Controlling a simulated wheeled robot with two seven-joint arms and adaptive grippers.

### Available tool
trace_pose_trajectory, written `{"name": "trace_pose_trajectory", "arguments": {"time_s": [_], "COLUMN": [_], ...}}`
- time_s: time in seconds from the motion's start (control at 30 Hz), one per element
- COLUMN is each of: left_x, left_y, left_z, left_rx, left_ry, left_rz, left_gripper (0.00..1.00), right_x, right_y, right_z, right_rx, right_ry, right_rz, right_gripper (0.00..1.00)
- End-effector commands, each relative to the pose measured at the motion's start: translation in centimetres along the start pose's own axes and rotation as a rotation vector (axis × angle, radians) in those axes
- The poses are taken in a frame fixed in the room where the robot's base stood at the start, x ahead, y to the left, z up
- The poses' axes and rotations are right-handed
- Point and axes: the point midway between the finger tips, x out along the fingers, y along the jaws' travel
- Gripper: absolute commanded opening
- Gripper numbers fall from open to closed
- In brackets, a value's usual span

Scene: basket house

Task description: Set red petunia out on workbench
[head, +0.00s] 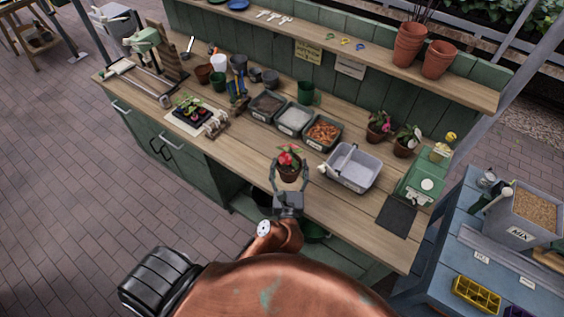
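The red petunia (289,172), a plant with red blooms and green leaves in a brown pot, is at the front middle of the workbench (240,160). My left gripper (289,162) reaches in from the front, with one finger on each side of the pot. The fingers look closed on the pot. I cannot tell whether its base touches the bench top. My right gripper is not in view.
A grey tub (351,168) stands close to the right of the petunia, and bins (323,132) stand behind it. Two other potted flowers (378,127) are at the back right.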

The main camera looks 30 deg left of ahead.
Motion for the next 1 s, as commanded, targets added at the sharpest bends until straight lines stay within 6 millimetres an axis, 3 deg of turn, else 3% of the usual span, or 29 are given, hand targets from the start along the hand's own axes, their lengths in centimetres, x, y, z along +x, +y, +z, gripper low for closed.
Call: {"name": "trace_pose_trajectory", "arguments": {"time_s": [0.17, 0.5, 0.7, 1.0], "left_x": [2.1, 9.7, 12.3, 14.1], "left_y": [0.4, 2.7, 3.5, 4.0], "left_z": [0.0, -3.5, -7.4, -9.5], "left_rx": [-0.003, -0.001, -0.002, -0.004], "left_ry": [-0.003, -0.003, -0.001, -0.002], "left_rz": [0.053, 0.05, 0.05, 0.049], "left_gripper": [0.35, 0.35, 0.35, 0.35], "right_x": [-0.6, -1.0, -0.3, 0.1], "right_y": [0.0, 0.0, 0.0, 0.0], "right_z": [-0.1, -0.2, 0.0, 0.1], "right_rx": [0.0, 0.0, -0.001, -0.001], "right_ry": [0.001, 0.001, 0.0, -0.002], "right_rz": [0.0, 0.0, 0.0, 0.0], "right_gripper": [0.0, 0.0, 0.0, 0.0]}}
